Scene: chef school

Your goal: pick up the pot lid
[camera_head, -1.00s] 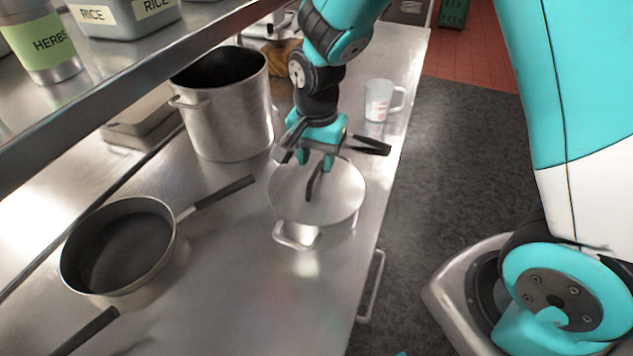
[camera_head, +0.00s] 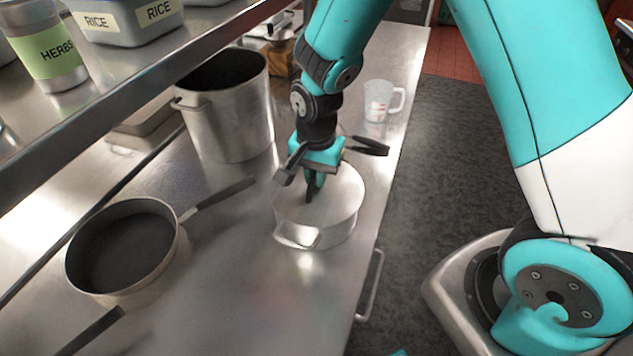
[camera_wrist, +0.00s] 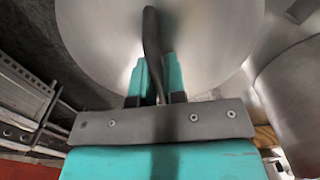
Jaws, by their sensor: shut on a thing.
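The pot lid (camera_head: 343,186) is a round, pale metal disc with a dark upright handle. It sits on a low metal pot (camera_head: 335,235) near the counter's right edge; I cannot tell whether it rests fully on the rim. My gripper (camera_head: 311,190) is above the lid, pointing down, with its fingers shut on the dark handle. In the wrist view the lid (camera_wrist: 205,35) fills the top middle, and the handle (camera_wrist: 152,45) runs down between the teal fingers of my gripper (camera_wrist: 158,85). The fingers hide part of the handle.
A tall stockpot (camera_head: 228,120) stands just behind and left of the lid. A frying pan (camera_head: 122,250) lies at the left, its handle pointing toward the pot. A measuring cup (camera_head: 378,102) stands behind. A shelf (camera_head: 130,75) overhangs the left side.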

